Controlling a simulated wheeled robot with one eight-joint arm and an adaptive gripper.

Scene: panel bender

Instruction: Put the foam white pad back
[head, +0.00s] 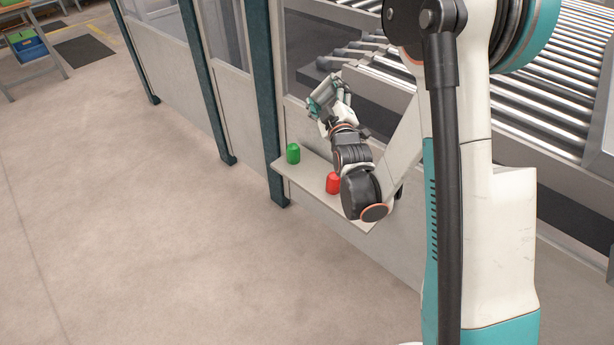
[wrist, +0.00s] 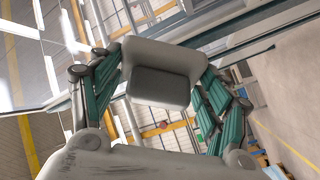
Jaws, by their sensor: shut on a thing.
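The foam white pad (wrist: 160,55) shows in the wrist view as a pale block with rounded corners and a darker grey face toward the camera. My gripper (wrist: 162,70) is shut on it, with one green-linked finger on each side of the pad. In the head view my gripper (head: 330,98) is raised above the far end of a small ledge, close to the enclosure panel. The pad is too small and too mixed with the fingers to make out clearly there.
The narrow ledge (head: 301,176) carries a green knob-like piece (head: 293,153) and a red one (head: 333,183), the red one close beside my arm. A roller conveyor (head: 560,80) lies at right behind dark teal posts (head: 262,90).

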